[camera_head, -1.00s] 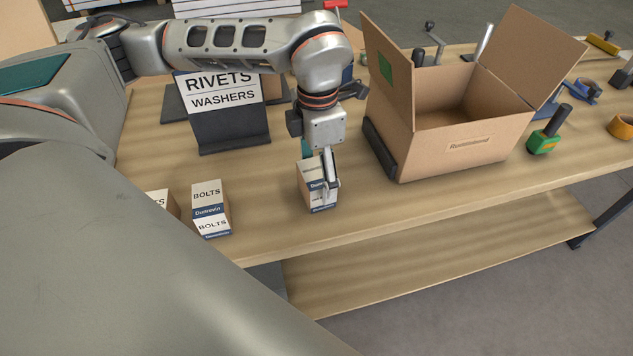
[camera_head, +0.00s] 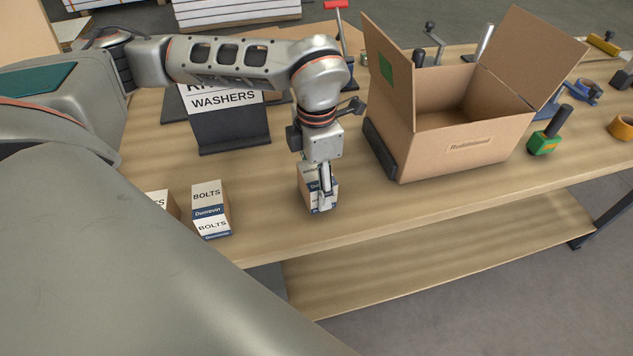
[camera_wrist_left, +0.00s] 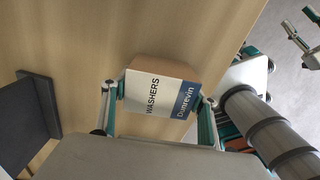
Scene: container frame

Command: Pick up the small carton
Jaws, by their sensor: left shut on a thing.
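The small carton (camera_head: 305,190) stands upright on the workbench, left of the large box. In the left wrist view the carton (camera_wrist_left: 160,92) shows a white and blue face reading "WASHERS" and "Dunrevin". My left gripper (camera_head: 322,200) points down over it and is shut on it, with one finger on each side in the wrist view. The gripper hides part of the carton in the head view. The carton's base appears to be on the bench or very close to it.
A large open cardboard box (camera_head: 460,150) stands just right of my gripper. Two "BOLTS" cartons (camera_head: 211,212) (camera_head: 161,200) stand to the left. A dark sign stand (camera_head: 233,132) is behind. The bench's front edge (camera_head: 330,238) is close to the carton.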

